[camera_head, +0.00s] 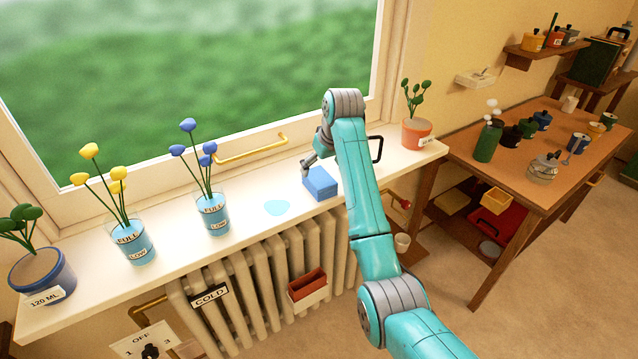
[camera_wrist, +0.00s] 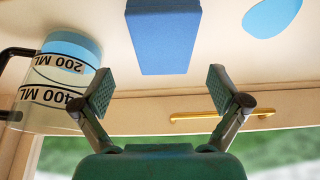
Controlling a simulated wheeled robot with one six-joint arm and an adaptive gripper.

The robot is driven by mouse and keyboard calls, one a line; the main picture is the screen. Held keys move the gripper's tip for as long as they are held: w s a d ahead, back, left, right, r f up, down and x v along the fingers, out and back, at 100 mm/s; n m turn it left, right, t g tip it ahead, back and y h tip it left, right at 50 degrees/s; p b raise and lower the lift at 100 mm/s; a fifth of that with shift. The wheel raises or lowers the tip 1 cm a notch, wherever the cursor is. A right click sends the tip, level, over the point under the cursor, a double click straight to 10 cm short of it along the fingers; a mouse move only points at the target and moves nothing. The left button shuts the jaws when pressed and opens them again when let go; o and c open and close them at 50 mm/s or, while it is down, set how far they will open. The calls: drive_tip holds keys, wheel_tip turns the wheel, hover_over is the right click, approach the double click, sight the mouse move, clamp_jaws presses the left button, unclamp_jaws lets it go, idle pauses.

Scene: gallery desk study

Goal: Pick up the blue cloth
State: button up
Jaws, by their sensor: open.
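The blue cloth (camera_head: 320,185) is a folded, block-shaped piece on the white windowsill, just right of a light blue puddle (camera_head: 277,208). In the wrist view the cloth (camera_wrist: 163,40) lies ahead of my gripper (camera_wrist: 160,90), roughly centred between the fingers. My gripper is open and empty, its two pads apart on either side of the cloth's line. In the head view my gripper (camera_head: 311,163) is at the cloth's back edge, partly hidden by my arm. I cannot tell whether it touches the cloth.
A measuring jug (camera_wrist: 62,85) stands close left of my gripper in the wrist view. Two flower glasses (camera_head: 130,243) (camera_head: 213,218) and a blue pot (camera_head: 42,280) stand left on the sill. An orange pot (camera_head: 416,134) stands right. A brass window handle (camera_head: 250,148) is behind.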

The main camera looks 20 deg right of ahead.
sight(320, 177)
drive_tip(key=shift+s+x, duration=0.15)
drive_tip(key=shift+x, duration=0.75)
drive_tip(key=shift+s+x, duration=0.15)
drive_tip(key=shift+x, duration=0.75)
drive_tip(key=shift+s+x, duration=0.2)
drive_tip(key=shift+x, duration=0.75)
drive_tip(key=shift+a+f, duration=0.1)
drive_tip(key=shift+f, duration=0.25)
drive_tip(key=c, duration=1.3)
